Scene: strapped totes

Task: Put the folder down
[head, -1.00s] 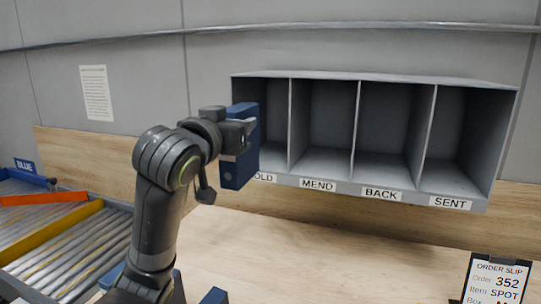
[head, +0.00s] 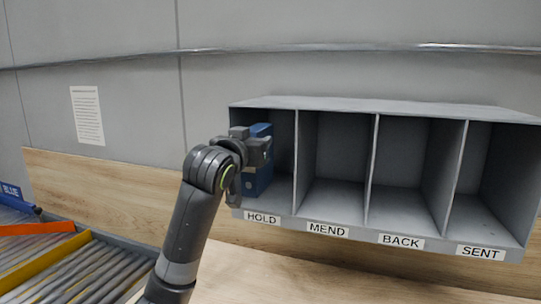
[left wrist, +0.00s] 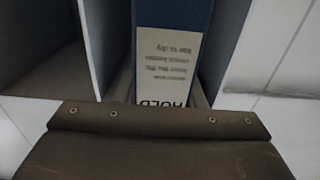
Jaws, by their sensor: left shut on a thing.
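The blue folder (head: 262,183) is upright in the HOLD compartment, the leftmost one of the grey shelf unit (head: 385,108). My left gripper (head: 256,158) is shut on the folder at the compartment's mouth and hides part of it. The left wrist view shows the folder (left wrist: 205,25) close up, with a pale label on its spine, upside down, its largest word reading HOLD. I cannot tell whether its bottom rests on the compartment floor. My right gripper is not in view.
The MEND, BACK and SENT compartments to the right look empty. Below is a wooden surface (head: 255,275). At the left is a roller conveyor (head: 90,275) with orange and yellow dividers and a BLUE sign (head: 11,191). A printed sheet (head: 87,115) hangs on the wall.

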